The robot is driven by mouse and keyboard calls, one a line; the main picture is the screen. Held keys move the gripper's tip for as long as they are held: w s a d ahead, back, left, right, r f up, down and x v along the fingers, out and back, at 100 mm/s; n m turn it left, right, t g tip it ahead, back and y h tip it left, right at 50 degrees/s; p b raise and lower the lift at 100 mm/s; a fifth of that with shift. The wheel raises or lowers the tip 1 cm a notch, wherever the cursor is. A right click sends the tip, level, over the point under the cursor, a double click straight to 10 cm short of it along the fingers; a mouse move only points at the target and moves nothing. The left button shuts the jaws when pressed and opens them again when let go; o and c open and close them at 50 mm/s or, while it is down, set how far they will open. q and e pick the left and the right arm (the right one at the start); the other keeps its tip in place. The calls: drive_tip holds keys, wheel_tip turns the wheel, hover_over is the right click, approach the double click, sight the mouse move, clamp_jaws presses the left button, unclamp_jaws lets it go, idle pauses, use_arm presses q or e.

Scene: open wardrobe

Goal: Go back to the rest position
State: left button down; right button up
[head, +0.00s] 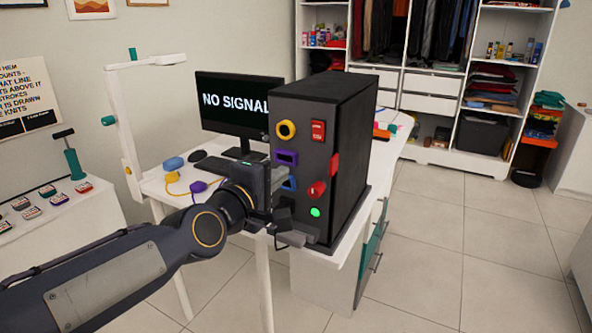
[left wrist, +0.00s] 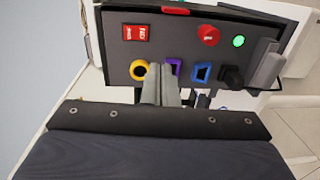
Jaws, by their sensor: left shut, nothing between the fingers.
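My left gripper (head: 278,221) is in front of the lower part of the black computer case's port panel. Its fingers (left wrist: 170,85) are together and hold nothing. In the left wrist view they overlap part of the purple port (left wrist: 174,68); I cannot tell whether they touch the panel. The black case (head: 335,105) stands upright on the white desk. Its panel has a yellow round port (head: 286,130), a blue port (left wrist: 202,72), a red switch (head: 318,130), a red knob (left wrist: 209,36) and a lit green light (head: 315,212). My right gripper is not in view.
A monitor (head: 236,104) reading "NO SIGNAL" stands behind the case. Yellow (head: 172,177) and purple (head: 198,187) plugs lie on the desk (head: 152,188). A white stand (head: 126,125) rises at the desk's left. An open wardrobe (head: 415,90) is at the back. Floor at right is clear.

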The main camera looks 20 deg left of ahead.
use_arm(q)
drive_tip(key=s+d+f+m+g+h, duration=0.1)
drive_tip(key=s+f+m+g, duration=0.4)
drive_tip(key=s+f, duration=0.5)
drive_tip(key=s+d+f+m+g+h+p, duration=0.1)
drive_tip(key=s+d+f+m+g, duration=0.2)
drive_tip(key=s+f+m+g, duration=0.3)
drive_tip(key=s+f+m, duration=0.4)
drive_tip(key=s+f, duration=0.1)
drive_tip(key=s, duration=0.1)
drive_tip(key=shift+s+d+f, duration=0.15)
drive_tip(key=shift+s, duration=0.15)
